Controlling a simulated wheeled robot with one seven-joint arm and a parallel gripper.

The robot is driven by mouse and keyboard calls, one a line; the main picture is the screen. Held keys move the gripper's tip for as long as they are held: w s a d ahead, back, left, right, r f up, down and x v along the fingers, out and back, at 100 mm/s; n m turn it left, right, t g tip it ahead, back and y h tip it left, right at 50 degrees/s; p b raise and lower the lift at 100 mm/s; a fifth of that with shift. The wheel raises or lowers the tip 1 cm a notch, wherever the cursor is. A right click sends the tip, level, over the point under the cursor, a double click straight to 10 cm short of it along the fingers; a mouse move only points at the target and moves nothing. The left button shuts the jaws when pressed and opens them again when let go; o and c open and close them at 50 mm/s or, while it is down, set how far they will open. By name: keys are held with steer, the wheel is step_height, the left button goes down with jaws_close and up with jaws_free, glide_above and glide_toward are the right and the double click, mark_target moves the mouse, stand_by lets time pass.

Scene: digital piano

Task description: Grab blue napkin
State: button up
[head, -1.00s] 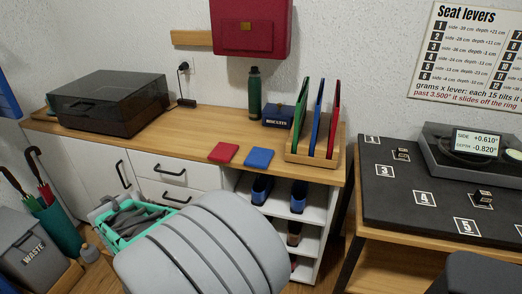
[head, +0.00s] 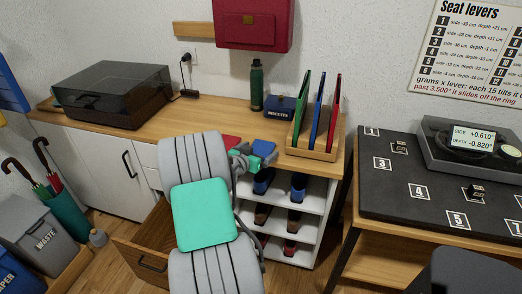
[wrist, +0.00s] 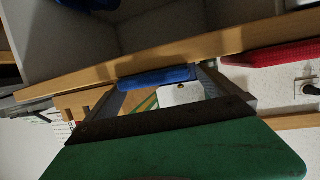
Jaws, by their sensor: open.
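The blue napkin (head: 263,148) lies flat on the wooden counter near its front edge, right of the red napkin. My gripper (head: 252,162) is at the front edge of the counter by the blue napkin and partly covers it in the head view. In the wrist view, the blue napkin (wrist: 158,77) shows as a thin strip at the counter edge, between my two open fingers. No grip on it shows; contact cannot be told.
The red napkin (head: 229,142) lies close by on the left, and shows in the wrist view (wrist: 270,54). A wooden rack with coloured boards (head: 312,152) and a biscuit tin (head: 280,107) stand behind. Open shelves with shoes (head: 297,208) lie below. A drawer (head: 142,258) stands open.

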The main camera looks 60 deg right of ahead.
steer(key=c, duration=1.2)
steer(key=shift+c, duration=0.2)
